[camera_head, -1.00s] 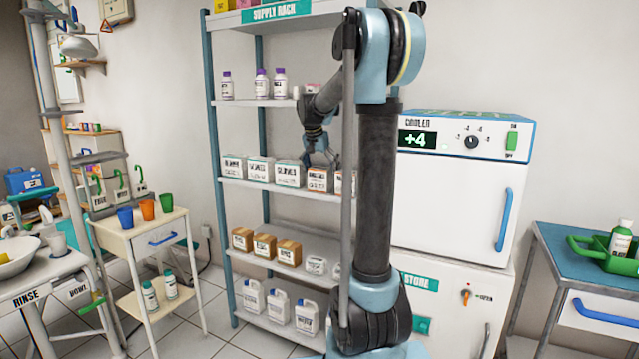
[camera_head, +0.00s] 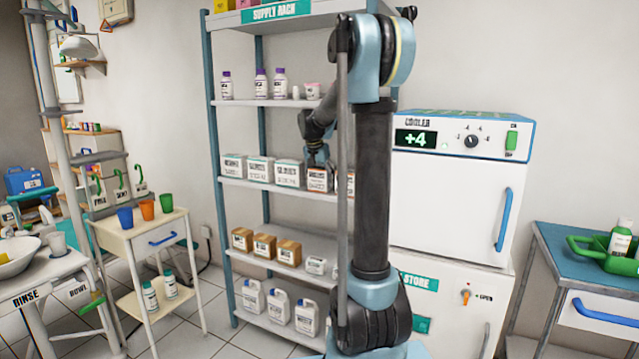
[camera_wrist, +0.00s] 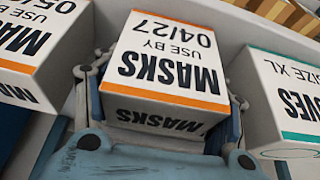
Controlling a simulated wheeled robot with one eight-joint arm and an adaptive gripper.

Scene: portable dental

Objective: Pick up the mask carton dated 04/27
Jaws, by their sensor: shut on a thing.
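The mask carton dated 04/27 (camera_wrist: 170,62) is white with orange edges and fills the middle of the wrist view. My gripper (camera_wrist: 163,98) is shut on it, with one finger against each side. In the head view my gripper (camera_head: 319,158) is at the rack's middle shelf, above and against an orange-edged carton (camera_head: 318,179). The carton looks upright in the row; I cannot tell whether it is clear of the shelf.
Another mask carton (camera_wrist: 40,45), its date beginning 05, stands close on one side. A teal-edged gloves carton (camera_wrist: 290,100), size XL, stands on the other. The supply rack's (camera_head: 282,103) shelf with bottles is above. A cooler (camera_head: 450,195) stands to the right.

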